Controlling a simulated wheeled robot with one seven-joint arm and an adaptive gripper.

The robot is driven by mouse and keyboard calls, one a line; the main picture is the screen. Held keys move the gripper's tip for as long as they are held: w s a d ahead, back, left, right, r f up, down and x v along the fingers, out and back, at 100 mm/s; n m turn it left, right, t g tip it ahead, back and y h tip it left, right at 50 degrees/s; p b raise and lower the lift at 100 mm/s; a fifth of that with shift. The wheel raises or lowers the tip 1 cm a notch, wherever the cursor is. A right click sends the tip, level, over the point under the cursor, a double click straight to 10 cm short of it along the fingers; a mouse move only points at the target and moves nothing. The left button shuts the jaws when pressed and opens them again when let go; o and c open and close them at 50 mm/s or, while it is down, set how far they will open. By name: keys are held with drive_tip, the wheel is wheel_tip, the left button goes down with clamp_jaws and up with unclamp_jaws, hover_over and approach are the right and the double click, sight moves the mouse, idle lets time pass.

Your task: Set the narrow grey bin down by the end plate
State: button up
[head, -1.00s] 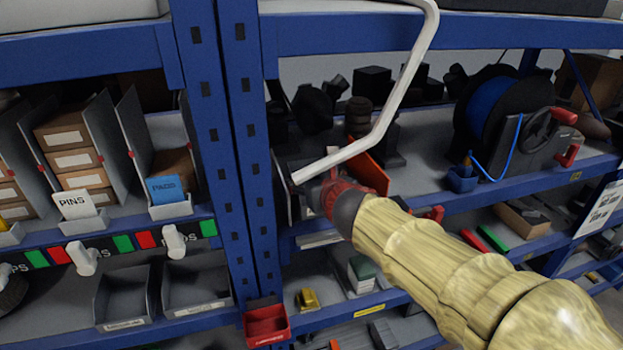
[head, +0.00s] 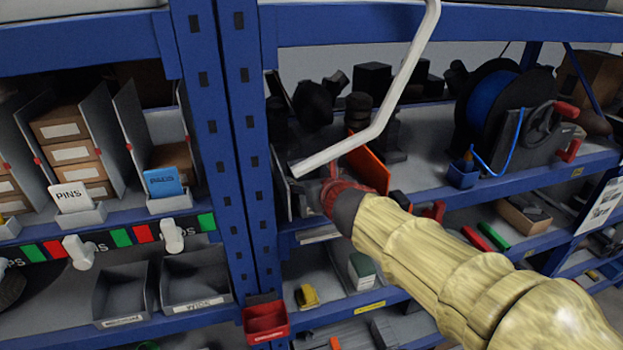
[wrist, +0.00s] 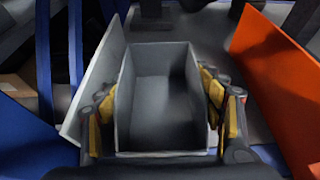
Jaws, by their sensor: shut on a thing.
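The narrow grey bin (wrist: 160,72) is in the middle of the wrist view, its open top towards the camera and its inside empty. My gripper (wrist: 158,100) has its yellow-padded fingers shut on the bin's two side walls. A pale grey upright panel (wrist: 98,82), which looks like the end plate, stands close on the bin's left. Whether they touch, and whether the bin rests on the shelf, I cannot tell. In the head view my gripper (head: 338,190) is at the shelf beside the blue post; its fingertips and the bin are mostly hidden.
An orange divider (wrist: 275,75) stands right of the bin, with a gap; it also shows in the head view (head: 370,165). The blue post (head: 230,150) is left of my gripper. Dark parts (head: 315,105) stand behind, and a blue cable reel (head: 490,105) stands to the right.

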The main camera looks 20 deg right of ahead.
drive_tip(key=shift+f, duration=0.15)
drive_tip(key=o, duration=1.4)
drive_tip(key=shift+w+d, duration=0.1)
drive_tip(key=shift+d, duration=0.05)
drive_tip(key=shift+c, duration=0.2)
